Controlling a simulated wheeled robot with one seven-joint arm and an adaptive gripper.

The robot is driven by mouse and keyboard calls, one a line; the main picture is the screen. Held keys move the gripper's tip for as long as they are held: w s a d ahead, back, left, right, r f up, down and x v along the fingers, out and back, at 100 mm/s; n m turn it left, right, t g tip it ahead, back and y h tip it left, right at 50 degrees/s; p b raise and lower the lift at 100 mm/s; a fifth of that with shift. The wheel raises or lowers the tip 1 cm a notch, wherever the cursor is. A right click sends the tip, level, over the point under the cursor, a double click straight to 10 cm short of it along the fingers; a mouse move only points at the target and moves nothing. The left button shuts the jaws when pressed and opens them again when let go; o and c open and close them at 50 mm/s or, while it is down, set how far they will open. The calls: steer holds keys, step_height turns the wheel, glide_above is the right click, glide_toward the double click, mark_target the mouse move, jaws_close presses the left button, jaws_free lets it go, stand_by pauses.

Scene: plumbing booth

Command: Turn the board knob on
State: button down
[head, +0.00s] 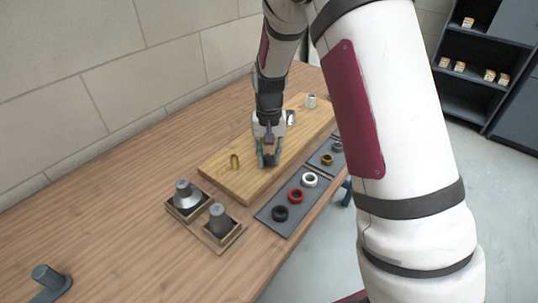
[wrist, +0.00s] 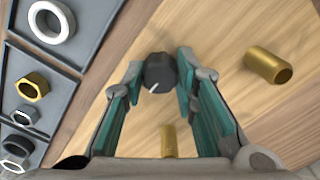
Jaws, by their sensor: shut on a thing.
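The board knob (wrist: 159,70) is dark grey and round, with a white pointer mark on its face, and sits on the light wooden board (head: 225,179). The mark points toward the lower left in the wrist view. My gripper (head: 268,160) reaches down over the board, and its teal-padded fingers (wrist: 160,78) are on both sides of the knob, shut on it.
A brass cylinder (wrist: 268,65) stands on the board left of my gripper in the head view (head: 235,162). A dark tray (head: 265,216) holds several rings along the board's near side. Wooden holders with grey cone-like parts (head: 219,219) stand at the front left. The left tabletop is largely clear.

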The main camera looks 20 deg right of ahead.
mark_target(269, 157)
stand_by(0.3)
steer(key=c, duration=1.3)
jaws_free()
steer(key=shift+r, duration=0.15)
steer(key=shift+r, duration=5.85)
steer(key=s+r+n+t, duration=0.2)
steer(key=s+r, duration=1)
steer(key=s, duration=0.8)
steer(key=s+n+t, duration=0.1)
steer(key=s, duration=0.4)
steer(key=s+t, duration=0.1)
steer(key=s, duration=0.4)
steer(key=shift+d+f+n, duration=0.2)
steer(key=shift+d+n, duration=0.05)
steer(key=shift+n, duration=0.05)
